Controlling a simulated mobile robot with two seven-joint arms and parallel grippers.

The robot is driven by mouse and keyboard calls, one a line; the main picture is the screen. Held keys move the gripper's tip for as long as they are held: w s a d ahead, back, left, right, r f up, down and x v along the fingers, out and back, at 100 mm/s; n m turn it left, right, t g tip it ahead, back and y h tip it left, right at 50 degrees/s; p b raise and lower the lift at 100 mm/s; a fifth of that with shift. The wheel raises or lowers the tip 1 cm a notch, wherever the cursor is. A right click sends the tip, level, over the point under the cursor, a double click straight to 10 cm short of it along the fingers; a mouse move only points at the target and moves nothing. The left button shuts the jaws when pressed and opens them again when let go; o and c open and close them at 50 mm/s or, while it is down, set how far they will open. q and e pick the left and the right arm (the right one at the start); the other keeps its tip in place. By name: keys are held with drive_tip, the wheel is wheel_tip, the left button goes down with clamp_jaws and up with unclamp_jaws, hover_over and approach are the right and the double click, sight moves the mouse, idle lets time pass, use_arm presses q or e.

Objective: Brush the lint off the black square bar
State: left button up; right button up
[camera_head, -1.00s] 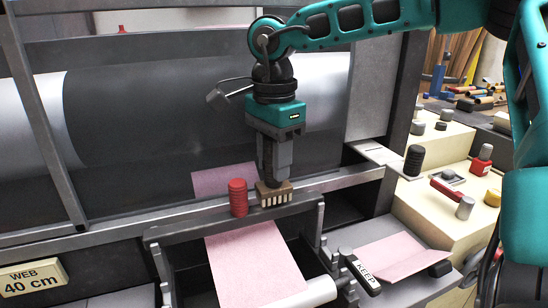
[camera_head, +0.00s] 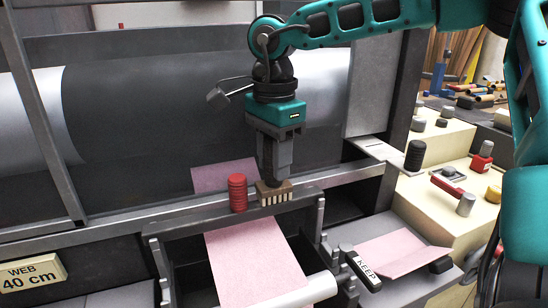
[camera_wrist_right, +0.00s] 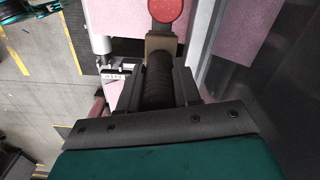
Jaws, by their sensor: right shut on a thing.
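My right gripper (camera_head: 274,160) points down and is shut on a brush. The brush has a tan head (camera_head: 274,190) with pale bristle tufts; its dark ribbed handle (camera_wrist_right: 158,80) shows between the fingers in the right wrist view. The brush head is at the dark square bar (camera_head: 195,212), just right of a red ribbed knob (camera_head: 237,194). I cannot tell whether the bristles touch the bar. The red knob also shows beyond the brush in the right wrist view (camera_wrist_right: 165,9). No lint can be made out. My left gripper is not in view.
A pink felt web (camera_head: 245,262) hangs in front of the bar, above a pale roller (camera_head: 310,291). A large grey drum (camera_head: 150,120) stands behind. A KEEP tag (camera_head: 365,268) and a pink felt piece (camera_head: 390,252) lie right. Cream blocks (camera_head: 430,205) carry several small parts.

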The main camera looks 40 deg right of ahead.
drive_tip(key=shift+f, duration=0.25)
drive_tip(key=shift+s+a+r+b, duration=0.1)
drive_tip(key=shift+s+a+b, duration=0.1)
drive_tip(key=shift+s, duration=0.4)
drive_tip(key=shift+s+a+r+b, duration=0.1)
drive_tip(key=shift+s+a+b, duration=0.1)
drive_tip(key=shift+s, duration=0.35)
drive_tip(key=shift+w+d+f, duration=0.1)
drive_tip(key=shift+w+d, duration=0.1)
drive_tip(key=shift+w, duration=0.4)
drive_tip(key=shift+w+d+f, duration=0.1)
drive_tip(key=shift+w+d, duration=0.1)
drive_tip(key=shift+w, duration=0.4)
drive_tip(key=shift+s, duration=0.1)
drive_tip(key=shift+s+a, duration=0.2)
drive_tip(key=shift+s, duration=0.35)
drive_tip(key=shift+s+a, duration=0.15)
drive_tip(key=shift+s, duration=0.4)
drive_tip(key=shift+w, duration=0.15)
